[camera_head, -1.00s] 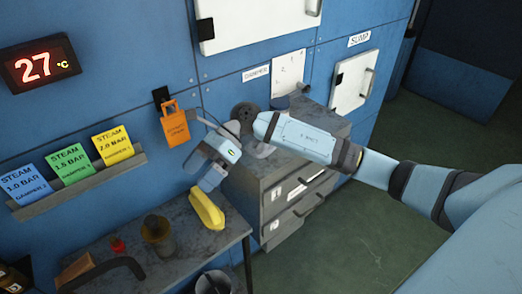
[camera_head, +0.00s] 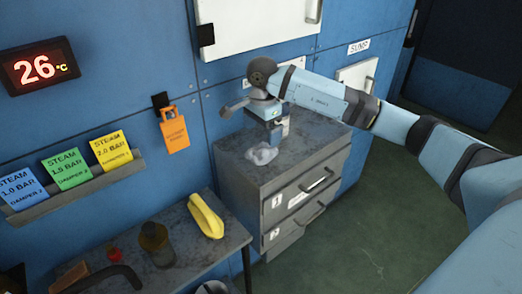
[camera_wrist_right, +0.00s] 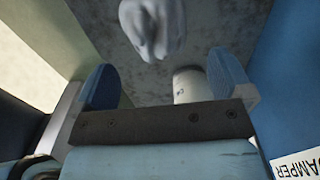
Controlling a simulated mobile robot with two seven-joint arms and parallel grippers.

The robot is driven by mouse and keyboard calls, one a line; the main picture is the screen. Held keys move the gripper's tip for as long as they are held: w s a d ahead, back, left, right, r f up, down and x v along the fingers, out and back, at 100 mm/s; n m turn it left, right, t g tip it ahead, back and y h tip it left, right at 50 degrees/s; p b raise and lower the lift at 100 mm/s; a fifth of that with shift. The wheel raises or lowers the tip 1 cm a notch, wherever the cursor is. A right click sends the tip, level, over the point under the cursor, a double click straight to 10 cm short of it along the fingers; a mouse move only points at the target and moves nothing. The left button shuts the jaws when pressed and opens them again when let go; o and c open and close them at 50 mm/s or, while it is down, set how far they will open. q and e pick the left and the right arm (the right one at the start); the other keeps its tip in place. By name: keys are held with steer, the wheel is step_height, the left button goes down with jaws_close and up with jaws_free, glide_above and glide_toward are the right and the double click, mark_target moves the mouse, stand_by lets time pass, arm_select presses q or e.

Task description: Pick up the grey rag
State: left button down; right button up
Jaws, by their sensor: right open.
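The grey rag (camera_head: 262,154) lies crumpled on top of the grey drawer cabinet, near its front left. It also shows at the top of the right wrist view (camera_wrist_right: 152,28), beyond the fingertips. My right gripper (camera_head: 275,137) points down just behind the rag in the head view. In the right wrist view, its two blue fingers (camera_wrist_right: 165,82) stand apart, and the rag is not between them. My left gripper is not in view.
The drawer cabinet (camera_head: 325,142) has a mostly clear top. A pale cylinder (camera_wrist_right: 190,86) stands near the right finger in the wrist view. A bench (camera_head: 185,265) at the left holds a yellow object (camera_head: 206,216) and a dark jar (camera_head: 155,243). An orange tag (camera_head: 174,130) hangs on the wall.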

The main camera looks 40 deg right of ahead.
mark_target(264, 146)
steer(key=shift+s+d+f+p, duration=0.15)
steer(key=shift+f+p, duration=0.15)
steer(key=shift+f, duration=1.2)
steer(key=shift+s+d+f+p, duration=0.1)
steer(key=shift+f+p, duration=0.2)
steer(key=shift+f, duration=1.15)
steer(key=c, duration=1)
